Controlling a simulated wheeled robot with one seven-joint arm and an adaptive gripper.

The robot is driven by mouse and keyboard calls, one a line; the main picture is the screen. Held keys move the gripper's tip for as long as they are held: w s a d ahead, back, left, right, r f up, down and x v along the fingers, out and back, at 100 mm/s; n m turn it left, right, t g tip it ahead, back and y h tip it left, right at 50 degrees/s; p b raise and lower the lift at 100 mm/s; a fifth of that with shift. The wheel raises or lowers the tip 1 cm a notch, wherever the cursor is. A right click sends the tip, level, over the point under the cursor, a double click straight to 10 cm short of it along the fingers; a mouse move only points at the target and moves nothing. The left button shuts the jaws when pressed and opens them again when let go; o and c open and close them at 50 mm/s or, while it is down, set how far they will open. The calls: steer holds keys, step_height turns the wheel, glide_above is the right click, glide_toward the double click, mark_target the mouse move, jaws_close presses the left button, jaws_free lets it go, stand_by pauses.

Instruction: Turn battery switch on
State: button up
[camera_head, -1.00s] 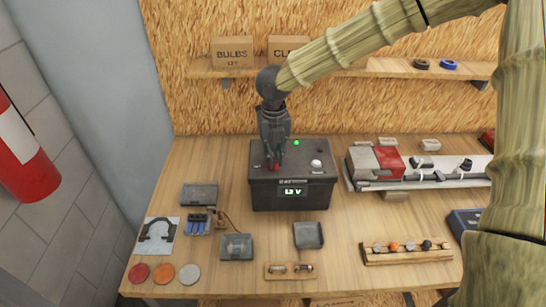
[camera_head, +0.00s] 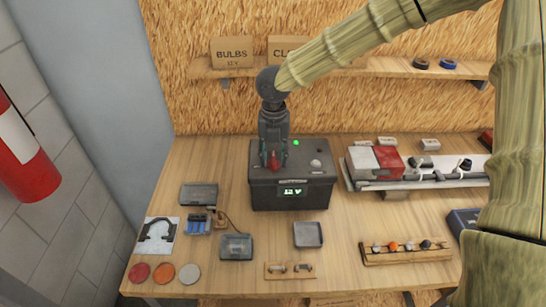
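The dark grey battery box (camera_head: 291,195) stands on the wooden bench. A display on its front (camera_head: 292,191) reads 12 V. A green lamp (camera_head: 296,142) is lit on its top, and a white knob (camera_head: 315,163) is at the top right. The red switch (camera_head: 273,163) is at the top left. My gripper (camera_head: 274,162) points down over it, with a finger on each side of the red switch. Whether the fingers touch it is too small to tell. The gripper partly hides the top of the box.
A red and grey device (camera_head: 376,162) on a light rail lies to the right. Small trays (camera_head: 308,235), a fuse strip (camera_head: 290,270), coloured discs (camera_head: 163,273) and a wooden holder (camera_head: 405,254) lie in front. A shelf with boxes (camera_head: 232,53) is behind.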

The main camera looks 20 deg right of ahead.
steer(key=shift+r, duration=0.1)
steer(key=shift+r+p, duration=2.9)
steer(key=shift+r, duration=0.1)
steer(key=shift+f, duration=0.1)
